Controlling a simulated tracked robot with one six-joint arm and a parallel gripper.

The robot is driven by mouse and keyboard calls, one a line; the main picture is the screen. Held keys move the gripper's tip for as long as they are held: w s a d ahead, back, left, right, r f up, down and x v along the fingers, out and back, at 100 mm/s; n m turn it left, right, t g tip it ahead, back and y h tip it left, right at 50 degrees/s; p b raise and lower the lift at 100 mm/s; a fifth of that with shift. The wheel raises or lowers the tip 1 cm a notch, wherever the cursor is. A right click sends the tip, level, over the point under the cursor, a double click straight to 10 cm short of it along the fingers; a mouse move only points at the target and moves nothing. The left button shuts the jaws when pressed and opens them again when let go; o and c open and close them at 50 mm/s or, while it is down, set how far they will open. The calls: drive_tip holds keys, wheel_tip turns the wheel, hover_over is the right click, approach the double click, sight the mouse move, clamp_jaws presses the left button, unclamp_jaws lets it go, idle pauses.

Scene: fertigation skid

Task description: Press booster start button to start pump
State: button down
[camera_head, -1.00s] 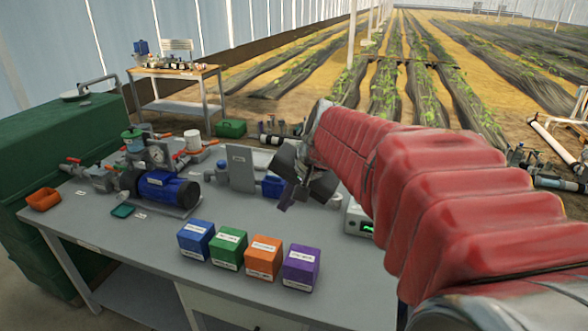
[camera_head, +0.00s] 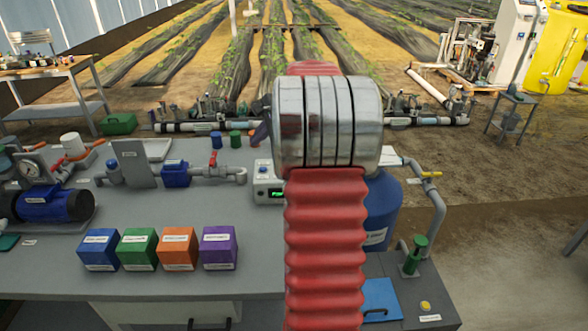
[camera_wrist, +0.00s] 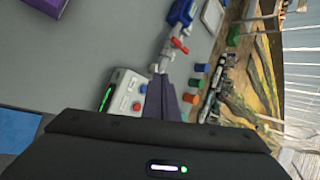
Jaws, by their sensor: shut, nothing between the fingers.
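A small white control box (camera_head: 268,189) with a lit green display stands on the grey table, just left of my arm. The wrist view shows the box (camera_wrist: 122,96) turned sideways, with a red button (camera_wrist: 137,106) and other small buttons on its face. I cannot read which is the booster start. A yellow button (camera_head: 426,306) sits on a low grey panel at the right, near an unreadable label. My gripper (camera_wrist: 163,82) is shut and empty; its dark fingers appear beside the box, with no contact seen. My arm hides most of it in the head view.
A blue tank (camera_head: 382,208) stands right of my arm, near a green-handled fitting (camera_head: 413,255). Blue, green, orange and purple boxes (camera_head: 219,248) line the table's front. A blue pump (camera_head: 55,204) is at the left. Pipework with a red valve (camera_head: 212,160) lies behind.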

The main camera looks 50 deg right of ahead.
drive_tip(key=s+d+f+m, duration=0.2)
drive_tip(key=d, duration=0.6)
drive_tip(key=s+d+f+m+t+h, duration=0.1)
drive_tip(key=s+d+f+m, duration=0.1)
drive_tip(key=d, duration=0.5)
drive_tip(key=shift+d+f+m, duration=0.4)
drive_tip(key=shift+f+m, duration=0.3)
drive_tip(key=shift+f, duration=0.05)
drive_tip(key=shift+f, duration=0.1)
drive_tip(key=shift+f, duration=4.3)
drive_tip(key=shift+f, duration=0.2)
drive_tip(key=shift+f, duration=0.2)
drive_tip(key=shift+f, duration=0.4)
drive_tip(key=shift+r, duration=0.85)
